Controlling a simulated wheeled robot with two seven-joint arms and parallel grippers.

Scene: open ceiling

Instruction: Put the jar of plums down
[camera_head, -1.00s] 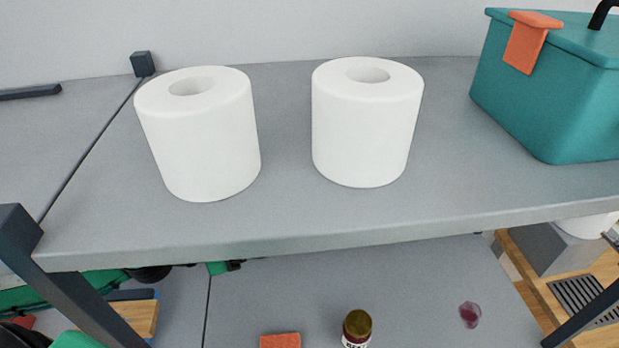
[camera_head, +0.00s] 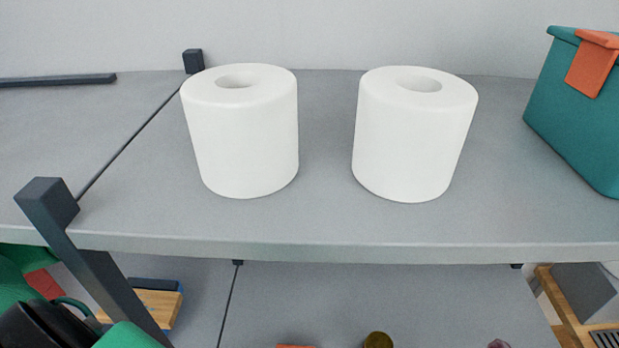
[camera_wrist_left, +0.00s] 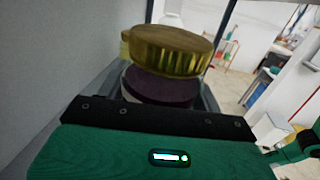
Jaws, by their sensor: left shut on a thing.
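The jar of plums (camera_wrist_left: 165,50) shows in the left wrist view, with a ribbed gold lid and dark purple contents below it. My left gripper (camera_wrist_left: 155,108) is shut on the jar. The lid leans a little in that view, and the lower part of the jar is hidden behind the gripper's dark edge. In the head view the held jar cannot be made out; only green and black parts of my left arm (camera_head: 40,325) show at the lower left. My right gripper is not in view.
Two white paper rolls (camera_head: 240,140) (camera_head: 410,145) stand on the grey upper shelf (camera_head: 325,225). A teal box (camera_head: 580,120) stands at right. A dark post (camera_head: 90,265) is at left. On the lower shelf (camera_head: 300,290) an olive-gold lid (camera_head: 378,341) shows. Bare shelf lies between the rolls.

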